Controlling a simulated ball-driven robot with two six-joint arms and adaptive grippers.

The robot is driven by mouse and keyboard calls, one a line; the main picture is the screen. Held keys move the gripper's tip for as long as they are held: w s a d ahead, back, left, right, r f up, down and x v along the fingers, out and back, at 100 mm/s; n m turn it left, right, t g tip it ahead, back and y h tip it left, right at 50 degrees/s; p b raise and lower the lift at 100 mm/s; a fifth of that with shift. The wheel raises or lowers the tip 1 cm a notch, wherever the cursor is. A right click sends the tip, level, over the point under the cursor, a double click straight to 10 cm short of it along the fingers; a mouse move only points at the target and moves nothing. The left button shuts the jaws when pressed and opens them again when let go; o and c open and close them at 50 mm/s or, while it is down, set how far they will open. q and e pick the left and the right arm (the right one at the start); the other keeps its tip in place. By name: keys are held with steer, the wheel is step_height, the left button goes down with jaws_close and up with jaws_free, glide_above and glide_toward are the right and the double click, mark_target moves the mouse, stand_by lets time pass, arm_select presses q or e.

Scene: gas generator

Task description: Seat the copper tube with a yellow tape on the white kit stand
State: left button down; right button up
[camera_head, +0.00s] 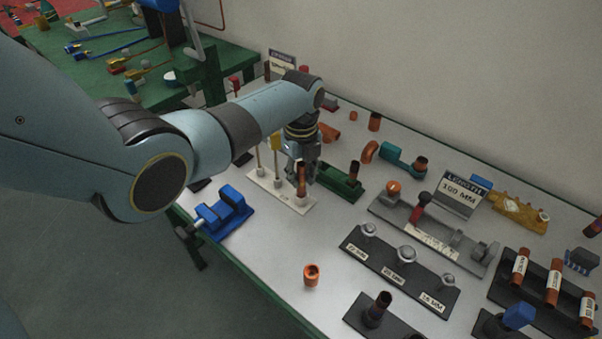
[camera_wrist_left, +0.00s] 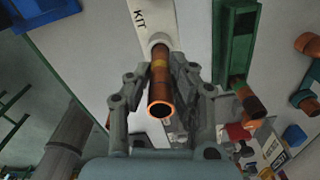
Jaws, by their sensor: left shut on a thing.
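The copper tube (camera_wrist_left: 160,92) with a band of yellow tape (camera_wrist_left: 158,64) is between the fingers of my left gripper (camera_wrist_left: 158,88), which is shut on it. The tube's open end faces the wrist camera, and its far end meets the white kit stand (camera_wrist_left: 143,17) marked KIT. In the head view the tube (camera_head: 301,182) is upright at the right end of the white stand (camera_head: 268,184). Its lower end appears to touch the stand; whether it sits fully down I cannot tell. My left gripper (camera_head: 301,168) is around its upper part. My right gripper is not in view.
Slim upright posts stand on the kit stand left of the tube. A green fixture (camera_head: 340,182) is close on the right, and a blue vise (camera_head: 222,212) is at front left. A copper fitting (camera_head: 311,275) stands in front, with clear table between.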

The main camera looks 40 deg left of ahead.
arm_select(q)
steer(key=shift+f+b, duration=0.8)
steer(key=shift+f, duration=0.3)
steer(key=c, duration=1.1)
jaws_free()
steer(key=shift+r, duration=0.1)
step_height(320, 180, up, 12)
steer(key=shift+f, duration=0.1)
